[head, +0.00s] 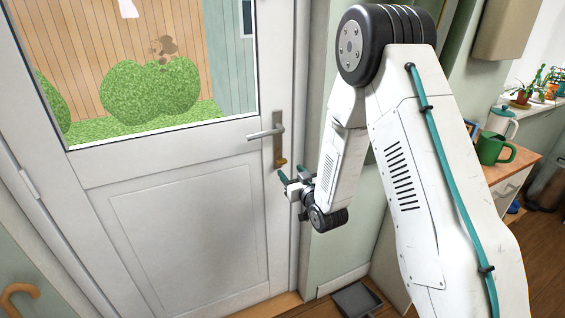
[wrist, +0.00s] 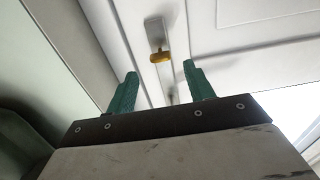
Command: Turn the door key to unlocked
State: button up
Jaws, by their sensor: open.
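The door key (head: 281,161) is a small brass-yellow piece in the lock plate below the silver lever handle (head: 265,132) of the white door (head: 190,215). In the wrist view the key (wrist: 160,57) shows as a yellow bow on the metal plate (wrist: 154,30), beyond the fingertips and between their lines. My gripper (head: 284,176) is just below the key in the head view. In the wrist view its two green fingers (wrist: 156,80) are apart with nothing between them. The fingers do not touch the key. The key's exact turn angle is hard to tell.
The door frame (head: 300,130) runs close to the right of the lock. A dark tray (head: 356,300) lies on the floor at the wall. A green watering can (head: 493,149) stands on a wooden-topped cabinet at right. The space before the lower door panel is clear.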

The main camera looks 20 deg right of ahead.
aim_at(284, 163)
jog(key=w, duration=0.5)
jog(key=w+a, duration=0.1)
jog(key=w, duration=0.1)
jog(key=shift+w+r, duration=0.1)
jog(key=shift+w, duration=0.2)
jog(key=c, duration=1)
